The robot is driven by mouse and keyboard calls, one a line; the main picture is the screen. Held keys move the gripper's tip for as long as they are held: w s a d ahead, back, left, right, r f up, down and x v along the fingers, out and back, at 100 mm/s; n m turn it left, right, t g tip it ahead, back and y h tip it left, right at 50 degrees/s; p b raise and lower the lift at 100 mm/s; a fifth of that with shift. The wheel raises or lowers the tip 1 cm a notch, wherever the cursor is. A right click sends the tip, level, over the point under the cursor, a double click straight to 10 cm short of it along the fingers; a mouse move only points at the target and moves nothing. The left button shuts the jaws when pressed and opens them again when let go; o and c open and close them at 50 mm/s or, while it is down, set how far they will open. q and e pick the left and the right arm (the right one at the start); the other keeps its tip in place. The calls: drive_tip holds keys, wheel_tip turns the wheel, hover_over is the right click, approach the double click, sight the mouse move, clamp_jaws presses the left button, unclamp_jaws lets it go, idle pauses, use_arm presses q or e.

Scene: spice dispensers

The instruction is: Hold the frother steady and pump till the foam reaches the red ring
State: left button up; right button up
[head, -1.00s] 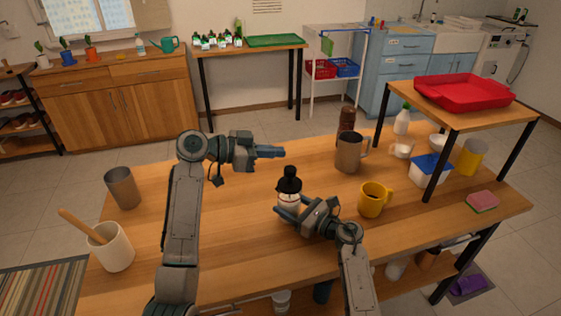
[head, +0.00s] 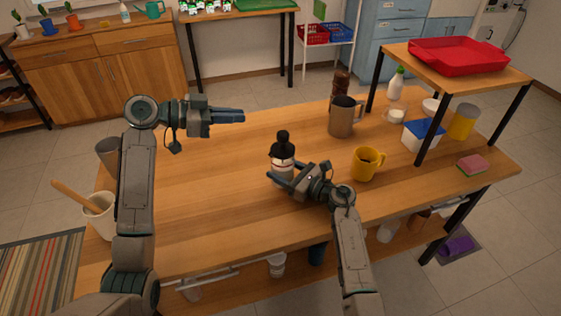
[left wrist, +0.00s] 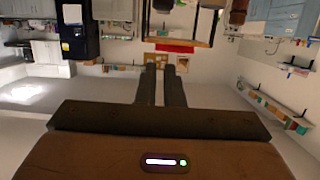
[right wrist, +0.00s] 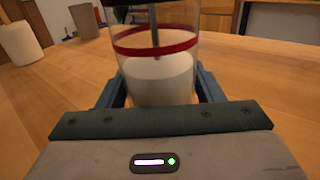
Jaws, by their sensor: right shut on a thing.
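The frother (head: 283,170) stands upright on the table, a clear jar with a black lid and black knob. In the right wrist view its glass shows a red ring (right wrist: 155,47), a thin rod and white contents (right wrist: 160,80) whose top lies a little below the ring. My right gripper (head: 275,178) is shut on the frother's lower body, with one finger on each side. My left gripper (head: 240,116) is in the air, left of and higher than the knob, empty. Its fingers nearly meet in the left wrist view (left wrist: 160,70). The knob is outside the right wrist view.
A yellow mug (head: 367,164) stands right of the frother, with a metal pitcher (head: 342,118) behind it. A white crock (head: 98,217) with a wooden handle and a metal cup (head: 108,153) stand at the left. A raised shelf (head: 400,55) holds a red tray (head: 458,57).

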use_arm(q)
drive_tip(key=o, duration=0.7)
drive_tip(key=shift+w+f, duration=0.35)
drive_tip(key=shift+w, duration=0.05)
drive_tip(key=shift+o, duration=0.8)
drive_tip(key=w+d+f+m+g+h, duration=0.1)
drive_tip(key=w+f+m+g+h, duration=0.1)
drive_tip(key=w+f+m+g, duration=0.2)
wheel_tip(320, 180, down, 3)
drive_tip(key=w+g, duration=0.1)
drive_tip(key=g, duration=0.2)
drive_tip(key=shift+w+d+m, duration=0.3)
drive_tip(key=shift+d+m, duration=0.05)
drive_tip(key=shift+m, duration=0.05)
drive_tip(key=s+d+g, duration=0.1)
drive_tip(key=d, duration=0.3)
drive_tip(key=s+d+m, duration=0.1)
drive_tip(key=d, duration=0.3)
drive_tip(key=s+d+f+g+h, duration=0.1)
drive_tip(key=d, duration=0.3)
drive_tip(key=shift+s+d+m+g, duration=0.1)
drive_tip(key=shift+m+g, duration=0.2)
drive_tip(key=shift+m, duration=0.1)
